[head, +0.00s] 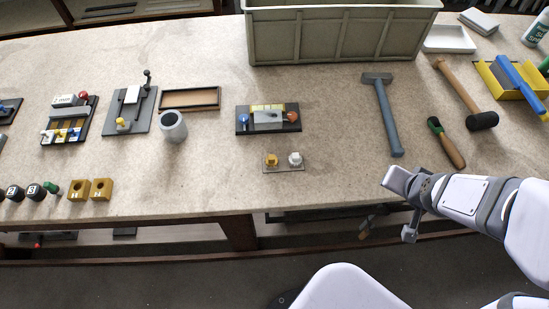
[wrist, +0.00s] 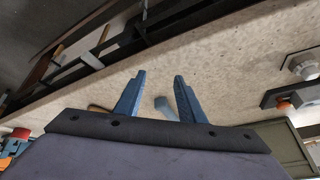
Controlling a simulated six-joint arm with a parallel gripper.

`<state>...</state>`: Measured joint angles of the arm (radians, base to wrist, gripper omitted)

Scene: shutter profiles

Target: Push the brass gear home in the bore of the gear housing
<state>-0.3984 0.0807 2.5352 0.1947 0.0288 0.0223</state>
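A small brass-coloured piece (head: 271,160), which looks like the brass gear, stands on a small plate (head: 284,168) near the table's front, left of a silver piece (head: 295,159). The silver piece seems to show at the wrist view's right edge (wrist: 303,64). The gear housing is not clearly identifiable; a dark-based device (head: 268,118) with blue and orange knobs and a grey block stands behind the plate. I cannot make out a bore. My gripper (wrist: 159,80) is open and empty, its two blue fingers apart over the table's front right.
A hammer (head: 388,115), a mallet (head: 463,92) and a green-ended tool (head: 445,143) lie at the right. A large grey crate (head: 340,38) stands at the back. A grey cup (head: 173,126) and a shallow tray (head: 190,99) are left. Table between plate and hammer is clear.

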